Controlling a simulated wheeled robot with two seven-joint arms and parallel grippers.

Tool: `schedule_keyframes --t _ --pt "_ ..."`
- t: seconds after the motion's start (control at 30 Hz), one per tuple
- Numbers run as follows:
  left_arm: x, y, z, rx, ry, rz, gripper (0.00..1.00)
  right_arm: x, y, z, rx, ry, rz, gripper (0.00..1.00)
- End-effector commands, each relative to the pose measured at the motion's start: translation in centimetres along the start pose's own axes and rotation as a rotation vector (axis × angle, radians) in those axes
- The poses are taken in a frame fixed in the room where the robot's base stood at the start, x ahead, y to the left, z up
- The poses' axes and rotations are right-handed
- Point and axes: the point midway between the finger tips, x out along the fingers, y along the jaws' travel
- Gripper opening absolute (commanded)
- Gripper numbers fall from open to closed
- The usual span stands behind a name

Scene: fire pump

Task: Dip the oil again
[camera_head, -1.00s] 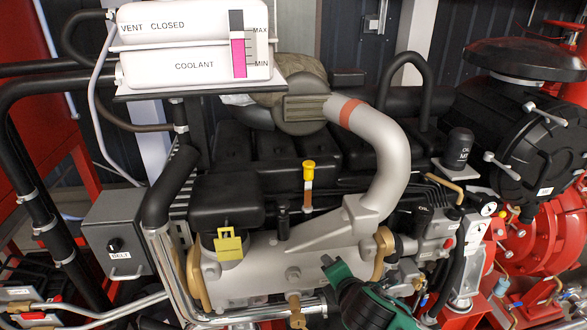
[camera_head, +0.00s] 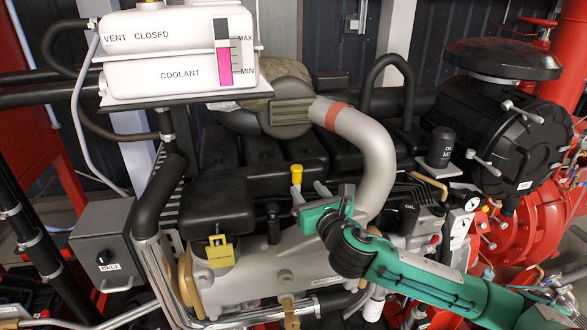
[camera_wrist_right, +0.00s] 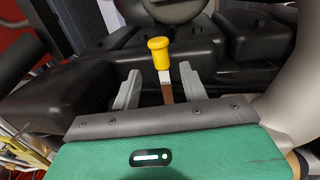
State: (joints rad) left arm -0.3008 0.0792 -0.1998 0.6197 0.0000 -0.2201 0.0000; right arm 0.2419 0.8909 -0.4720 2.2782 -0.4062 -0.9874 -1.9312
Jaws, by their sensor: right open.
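The dipstick has a yellow knob (camera_head: 296,174) and stands upright at the middle of the engine. In the right wrist view the yellow knob (camera_wrist_right: 158,46) tops a flat strip, pale above and brown below. My right gripper (camera_head: 310,189) is open, with its grey fingers pointing at the dipstick. In the wrist view the dipstick stands between the spread fingers (camera_wrist_right: 158,85), apart from both, with the knob beyond their tips. The strip's lower end is hidden behind the gripper. My left gripper is not in view.
A white coolant tank (camera_head: 180,60) stands at the upper left. A thick grey pipe (camera_head: 365,140) curves down just right of my right gripper. Black engine covers (camera_head: 260,160) lie behind the dipstick. A yellow tag (camera_head: 220,250) and a grey belt box (camera_head: 103,245) are at the left.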

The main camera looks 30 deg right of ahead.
Motion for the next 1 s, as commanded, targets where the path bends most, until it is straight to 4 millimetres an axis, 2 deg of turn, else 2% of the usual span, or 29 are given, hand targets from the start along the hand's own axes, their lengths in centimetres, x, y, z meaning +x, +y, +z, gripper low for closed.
schedule_keyframes --t 0.03,0.3,0.5,0.7,0.93,0.97,1.0 --pt "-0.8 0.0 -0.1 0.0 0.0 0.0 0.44 1.1 0.0 0.4 0.003 0.0 -0.003 0.44" --pt "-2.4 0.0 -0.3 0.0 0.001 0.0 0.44 6.1 0.0 0.3 0.003 0.001 -0.002 0.44" --pt "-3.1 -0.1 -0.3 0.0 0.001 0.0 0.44 8.6 0.0 0.1 0.003 0.002 -0.002 0.44" --pt "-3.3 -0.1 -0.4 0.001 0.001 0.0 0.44 9.5 0.0 0.0 0.003 0.001 0.0 0.44" --pt "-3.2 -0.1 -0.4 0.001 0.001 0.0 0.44 9.5 0.0 -0.1 0.003 0.002 0.0 0.44" --pt "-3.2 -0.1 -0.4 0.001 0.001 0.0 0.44 9.5 0.0 -0.1 0.003 0.002 0.0 0.42" --pt "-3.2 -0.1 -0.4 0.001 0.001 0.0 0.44 9.5 0.0 -0.1 0.003 0.002 0.0 0.34"
